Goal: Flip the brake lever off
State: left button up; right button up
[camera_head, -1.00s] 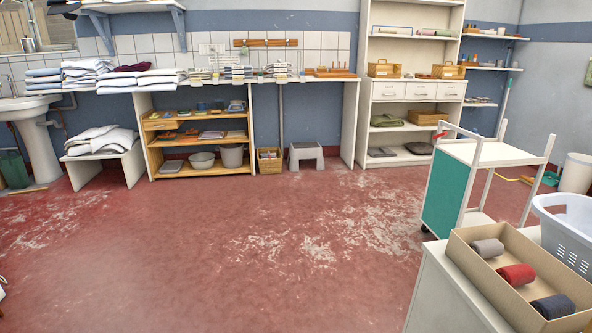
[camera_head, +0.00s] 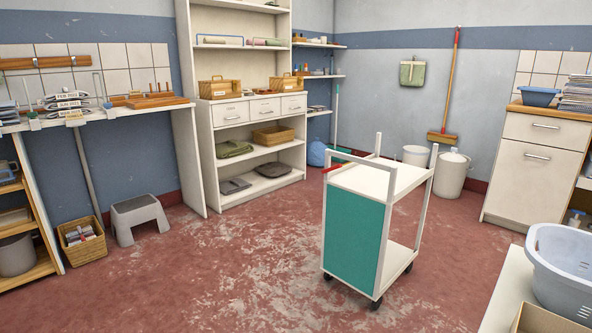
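A white trolley (camera_head: 375,182) with a teal side panel (camera_head: 351,236) stands on the floor right of centre. A small red lever (camera_head: 332,168) shows at its left end, by the top shelf and the upright handle frame. The lever is small in this view, so its exact setting is hard to tell. Neither of my grippers is in view, and nothing of mine touches the trolley in this picture.
Red, worn floor (camera_head: 230,270) lies open left of and in front of the trolley. A white table (camera_head: 510,290) with a pale blue basket (camera_head: 565,262) stands at the lower right. A grey step stool (camera_head: 138,218) and shelving (camera_head: 248,150) stand behind.

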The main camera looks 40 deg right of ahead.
aim_at(334, 168)
jog(key=i+l+z, duration=0.2)
jog(key=i+z, duration=1)
jog(key=i+j+z, duration=0.2)
jog(key=i+z, duration=0.2)
